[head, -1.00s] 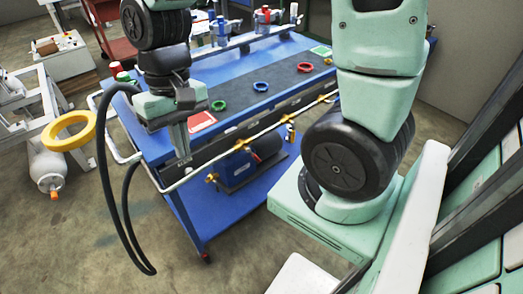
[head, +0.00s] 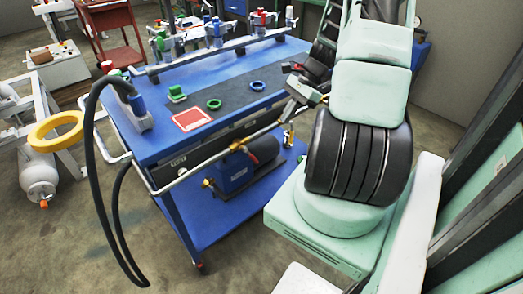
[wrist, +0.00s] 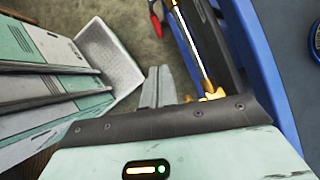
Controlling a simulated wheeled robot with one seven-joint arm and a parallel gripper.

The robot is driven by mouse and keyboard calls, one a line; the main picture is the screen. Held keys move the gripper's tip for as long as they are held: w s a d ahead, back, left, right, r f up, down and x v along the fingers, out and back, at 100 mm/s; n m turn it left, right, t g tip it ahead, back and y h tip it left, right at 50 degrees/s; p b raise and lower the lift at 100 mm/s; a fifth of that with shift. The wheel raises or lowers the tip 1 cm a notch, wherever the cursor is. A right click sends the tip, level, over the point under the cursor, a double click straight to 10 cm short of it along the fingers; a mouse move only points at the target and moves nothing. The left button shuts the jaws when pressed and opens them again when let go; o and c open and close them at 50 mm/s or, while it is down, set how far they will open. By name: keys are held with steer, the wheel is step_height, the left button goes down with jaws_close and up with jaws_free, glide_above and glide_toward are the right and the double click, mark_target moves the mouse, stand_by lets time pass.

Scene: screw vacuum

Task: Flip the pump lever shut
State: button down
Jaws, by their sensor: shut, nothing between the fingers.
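A brass fitting (head: 288,138) stands at the shelf's right end, below my gripper (head: 288,112).
The blue cart (head: 165,150) has a front rail close to my gripper. A black hose (head: 92,165) loops from the cart's left corner. A yellow ring (head: 55,130) is far left.

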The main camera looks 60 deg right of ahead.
glide_toward(258, 162)
steer(key=shift+w+a+f+b, duration=0.25)
steer(key=shift+w+a+f, duration=0.25)
steer(key=shift+a+f, duration=0.35)
steer(key=shift+w+a+f+b, duration=0.25)
steer(key=shift+w+a+f, duration=0.2)
steer(key=shift+a+f, duration=0.4)
steer(key=shift+a+f+y, duration=0.1)
steer(key=shift+f+y, duration=0.15)
steer(key=shift+y, duration=0.45)
steer(key=shift+w+a+f+t+y+p, duration=0.2)
steer(key=shift+a+f+t+y+p, duration=0.2)
steer(key=shift+a+f+y+p, duration=0.3)
steer(key=shift+d+f, duration=0.1)
steer(key=shift+f, duration=0.1)
steer(key=v, duration=1.7)
steer(key=shift+r+p, duration=0.2)
steer(key=shift+p, duration=0.15)
